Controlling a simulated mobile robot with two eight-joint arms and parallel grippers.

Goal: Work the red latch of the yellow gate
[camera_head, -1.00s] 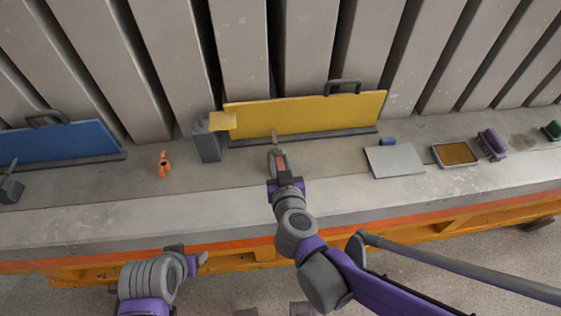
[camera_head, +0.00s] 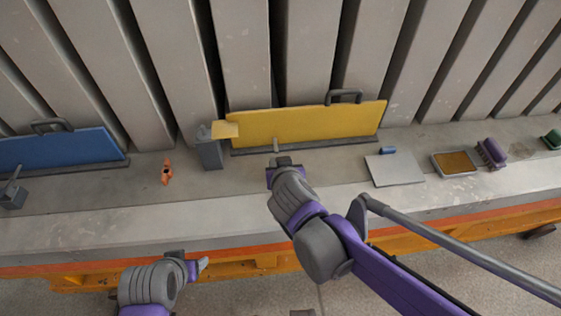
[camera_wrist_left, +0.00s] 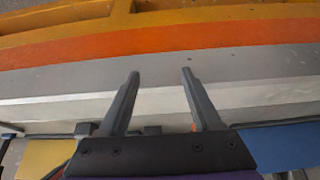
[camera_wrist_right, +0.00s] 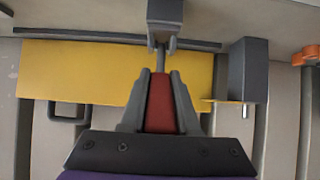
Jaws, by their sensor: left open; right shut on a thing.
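The yellow gate (camera_head: 300,124) stands upright on the grey ledge, with a dark handle loop (camera_head: 343,97) on its top edge. In the right wrist view the gate (camera_wrist_right: 85,75) appears upside down. The red latch (camera_wrist_right: 160,105) lies between the fingers of my right gripper (camera_wrist_right: 161,76), which is shut on it. A thin grey rod runs from the latch to a grey block (camera_wrist_right: 164,14). In the head view my right gripper (camera_head: 284,163) is in front of the gate and hides the red part. My left gripper (camera_wrist_left: 158,72) is open and empty at the ledge's front, far from the gate.
A grey post (camera_head: 209,154) with a yellow plate stands at the gate's left end. A blue panel (camera_head: 60,148) and an orange item (camera_head: 166,172) are farther left. A grey plate (camera_head: 395,170), a brown-filled tray (camera_head: 455,162) and a purple brush-like item (camera_head: 491,153) lie right.

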